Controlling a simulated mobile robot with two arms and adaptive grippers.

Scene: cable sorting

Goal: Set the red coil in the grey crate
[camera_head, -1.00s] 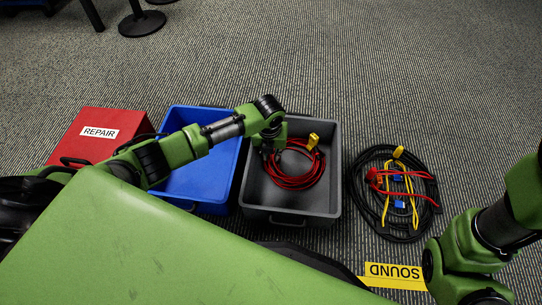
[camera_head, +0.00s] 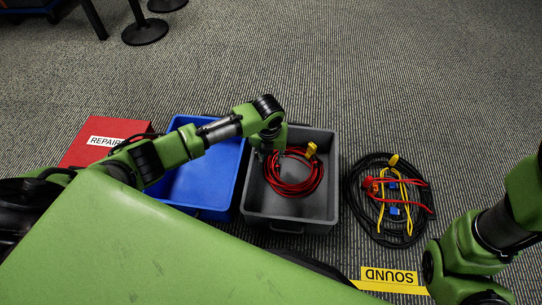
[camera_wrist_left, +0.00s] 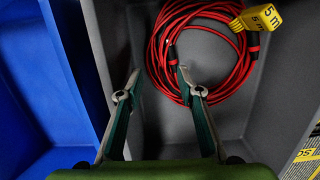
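The red coil (camera_head: 318,178), with a yellow tag (camera_head: 311,150), lies inside the grey crate (camera_head: 333,165). In the left wrist view the red coil (camera_wrist_left: 244,72) shows at the top, with a dark tie around it and a yellow "5 m" tag. My left gripper (camera_head: 267,153) hangs over the crate's left part, beside the coil. In the left wrist view its fingers (camera_wrist_left: 159,86) are spread apart with nothing clasped between them; the right fingertip overlaps the coil's near edge in the picture, and I cannot tell if they touch. My right gripper is out of view; only its arm shows.
An empty blue crate (camera_head: 215,183) stands left of the grey crate, under my left arm. A red "REPAIR" box (camera_head: 85,152) is further left. A black coil (camera_head: 355,200) with red, yellow and blue cables lies on the carpet to the right. A yellow "SOUND" label (camera_head: 392,277) is near.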

